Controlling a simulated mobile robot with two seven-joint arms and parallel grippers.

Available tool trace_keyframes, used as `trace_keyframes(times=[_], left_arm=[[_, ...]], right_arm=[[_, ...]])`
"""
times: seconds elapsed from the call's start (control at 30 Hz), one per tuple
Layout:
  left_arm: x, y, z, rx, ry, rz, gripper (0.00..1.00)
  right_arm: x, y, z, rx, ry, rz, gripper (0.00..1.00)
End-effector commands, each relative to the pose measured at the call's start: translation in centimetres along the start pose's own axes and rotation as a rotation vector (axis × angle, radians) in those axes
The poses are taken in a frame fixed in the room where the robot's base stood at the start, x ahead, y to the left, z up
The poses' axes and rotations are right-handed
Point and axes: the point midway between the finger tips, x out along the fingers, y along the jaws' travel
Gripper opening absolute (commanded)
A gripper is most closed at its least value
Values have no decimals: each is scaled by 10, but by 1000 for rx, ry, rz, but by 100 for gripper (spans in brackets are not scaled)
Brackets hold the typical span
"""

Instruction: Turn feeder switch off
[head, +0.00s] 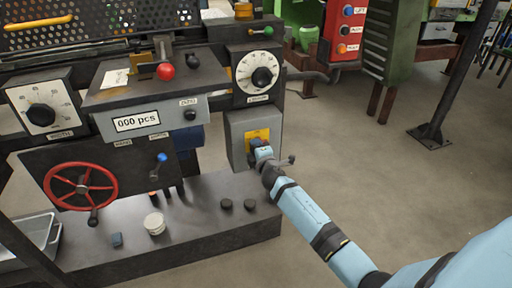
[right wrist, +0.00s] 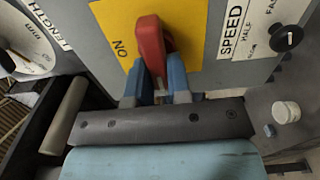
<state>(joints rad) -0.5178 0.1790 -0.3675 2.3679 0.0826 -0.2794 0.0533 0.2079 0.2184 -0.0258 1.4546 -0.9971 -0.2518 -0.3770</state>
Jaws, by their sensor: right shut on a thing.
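The feeder switch is a red lever handle (right wrist: 150,42) on a yellow plate (right wrist: 118,28) with ON lettering, in the right wrist view. In the head view the yellow plate (head: 258,134) sits on a grey box (head: 236,130) at the machine's right side. My right gripper (head: 262,149) reaches the front of that box and mostly hides the handle there. In the right wrist view the blue fingers of my right gripper (right wrist: 160,78) are shut on the red handle, one on each side. My left gripper is not in view.
A SPEED lever with a black knob (right wrist: 288,38) sticks out close beside the switch. A dial (head: 262,76) is above the box; a red handwheel (head: 80,187) and a blue-knobbed lever (head: 161,157) are to the left. A dark ledge (head: 190,228) lies below.

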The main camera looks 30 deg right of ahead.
Motion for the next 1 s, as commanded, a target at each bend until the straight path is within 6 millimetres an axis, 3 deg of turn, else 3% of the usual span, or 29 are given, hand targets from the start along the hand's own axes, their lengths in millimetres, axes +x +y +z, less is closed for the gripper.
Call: trace_keyframes(times=[0.33,0.37,0.43,0.47,0.77,0.87,1.0], left_arm=[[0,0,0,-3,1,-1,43],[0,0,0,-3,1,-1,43],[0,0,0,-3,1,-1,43],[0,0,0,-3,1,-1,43],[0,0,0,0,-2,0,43],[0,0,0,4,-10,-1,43],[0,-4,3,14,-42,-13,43]], right_arm=[[0,0,0,-5,1,0,0],[0,0,0,-5,1,0,25],[0,0,0,-5,1,0,41],[0,0,0,-5,1,0,44],[-2,0,0,-3,1,0,44],[-12,0,0,-3,1,-1,44],[-38,0,-1,-2,1,-2,44]])
